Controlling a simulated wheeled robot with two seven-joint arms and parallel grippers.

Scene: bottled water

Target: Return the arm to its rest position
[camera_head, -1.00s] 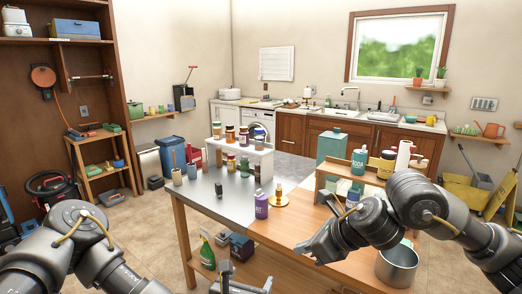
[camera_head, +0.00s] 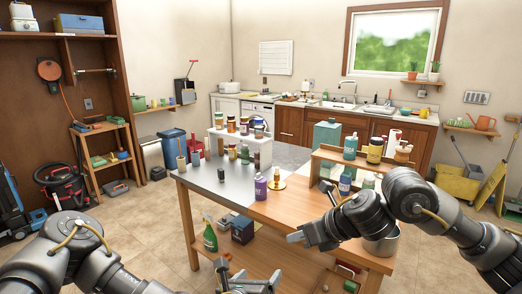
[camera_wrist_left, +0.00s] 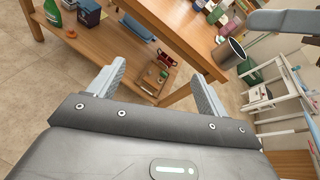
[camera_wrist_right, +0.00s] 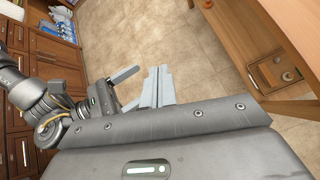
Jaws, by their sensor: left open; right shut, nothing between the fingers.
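My left gripper (camera_head: 250,284) is low at the bottom of the head view, in front of the table. Its two fingers are apart with nothing between them in the left wrist view (camera_wrist_left: 157,90). My right gripper (camera_head: 296,237) points left over the front part of the table in the head view, its arm bent in from the right. Its fingers are together and empty in the right wrist view (camera_wrist_right: 157,88), with floor behind them. No bottle is in either gripper.
The table (camera_head: 285,207) carries a purple bottle (camera_head: 260,187), a white rack (camera_head: 263,151) of small bottles and a wooden shelf (camera_head: 324,160) with several bottles. A metal bucket (camera_head: 383,245) is at its right. A lower shelf holds a green spray bottle (camera_head: 210,236).

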